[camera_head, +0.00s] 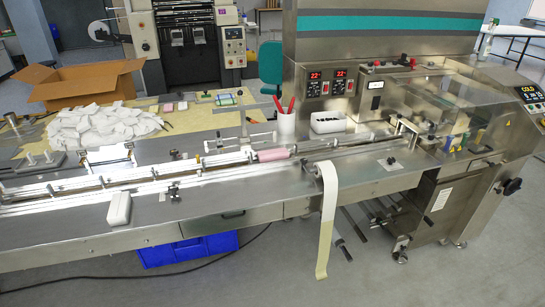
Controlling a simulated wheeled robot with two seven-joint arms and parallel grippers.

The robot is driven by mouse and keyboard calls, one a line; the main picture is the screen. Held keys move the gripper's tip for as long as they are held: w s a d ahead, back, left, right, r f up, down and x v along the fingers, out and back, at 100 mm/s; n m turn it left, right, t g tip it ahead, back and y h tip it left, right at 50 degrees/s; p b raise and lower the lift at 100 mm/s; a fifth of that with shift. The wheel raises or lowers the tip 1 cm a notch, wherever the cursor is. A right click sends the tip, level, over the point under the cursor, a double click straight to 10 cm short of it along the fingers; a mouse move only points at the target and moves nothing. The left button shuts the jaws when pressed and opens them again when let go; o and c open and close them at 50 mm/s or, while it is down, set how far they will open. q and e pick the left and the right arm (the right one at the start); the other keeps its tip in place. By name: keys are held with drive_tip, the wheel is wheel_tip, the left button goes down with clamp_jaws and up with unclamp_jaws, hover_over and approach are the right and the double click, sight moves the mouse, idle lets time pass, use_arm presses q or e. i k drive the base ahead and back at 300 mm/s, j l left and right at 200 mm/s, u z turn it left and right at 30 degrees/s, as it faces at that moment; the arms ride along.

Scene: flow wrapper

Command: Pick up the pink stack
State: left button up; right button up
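A pink block-like stack (272,155) lies in the guide channel of the flow wrapper's infeed conveyor, near the middle of the view. Rails run along both sides of it, and its lower part is partly hidden by the front rail. A second, smaller pink block (168,107) lies on the yellowish table behind the conveyor, beside other small coloured blocks. I cannot tell which of the two the task means. Neither of my grippers shows in the head view.
A white pile (105,124) and an open cardboard box (85,84) are at the back left. A paper strip (327,220) hangs over the front edge. A white block (119,208) sits front left.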

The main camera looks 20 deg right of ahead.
sight(277, 154)
drive_tip(key=i+l, duration=0.15)
drive_tip(key=l, duration=0.25)
drive_tip(key=i+l, duration=0.1)
drive_tip(key=l, duration=0.25)
drive_tip(key=i+l+u, duration=0.1)
drive_tip(key=l, duration=0.3)
drive_tip(key=i+l, duration=0.2)
drive_tip(key=l, duration=0.15)
drive_tip(key=i+l, duration=0.1)
drive_tip(key=l, duration=0.3)
